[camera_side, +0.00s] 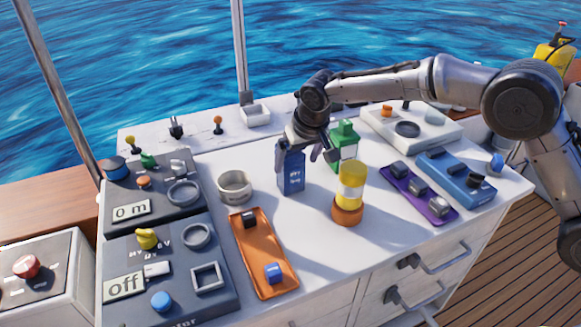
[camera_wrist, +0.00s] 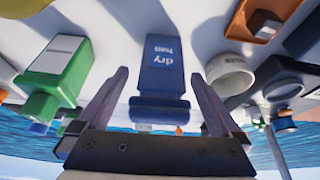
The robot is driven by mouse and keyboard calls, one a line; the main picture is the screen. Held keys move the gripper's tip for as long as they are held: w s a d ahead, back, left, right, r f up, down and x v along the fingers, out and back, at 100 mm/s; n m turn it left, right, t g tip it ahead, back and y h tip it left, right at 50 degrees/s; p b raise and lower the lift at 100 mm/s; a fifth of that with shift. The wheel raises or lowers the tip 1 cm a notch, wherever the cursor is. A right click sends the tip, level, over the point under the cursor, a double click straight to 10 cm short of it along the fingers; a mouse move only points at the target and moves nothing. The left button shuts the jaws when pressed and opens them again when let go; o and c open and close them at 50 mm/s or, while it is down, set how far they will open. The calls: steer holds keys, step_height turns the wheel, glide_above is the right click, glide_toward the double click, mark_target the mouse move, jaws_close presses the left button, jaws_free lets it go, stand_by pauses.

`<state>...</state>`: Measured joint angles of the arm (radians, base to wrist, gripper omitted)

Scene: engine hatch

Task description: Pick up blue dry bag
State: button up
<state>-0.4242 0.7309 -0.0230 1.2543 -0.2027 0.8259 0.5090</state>
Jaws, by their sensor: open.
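The blue dry bag (camera_side: 291,170) stands upright on the white cabinet top in the side view, with white lettering on its face. In the wrist view my gripper (camera_wrist: 158,78) is open, with a gap showing between each finger and the bag.
A green container (camera_side: 343,147) stands close to the right of the bag, with a yellow-and-white jar (camera_side: 350,187) in front of it. A grey-white ring (camera_side: 235,186) lies to the left. An orange tray (camera_side: 264,255) and control panels (camera_side: 160,275) fill the front left.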

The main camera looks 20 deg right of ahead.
mark_target(291, 168)
steer(key=shift+w+x, duration=0.25)
steer(key=shift+x, duration=2.35)
steer(key=shift+a+r, duration=0.1)
steer(key=shift+a, duration=0.05)
steer(key=c, duration=1.6)
steer(key=shift+r, duration=0.1)
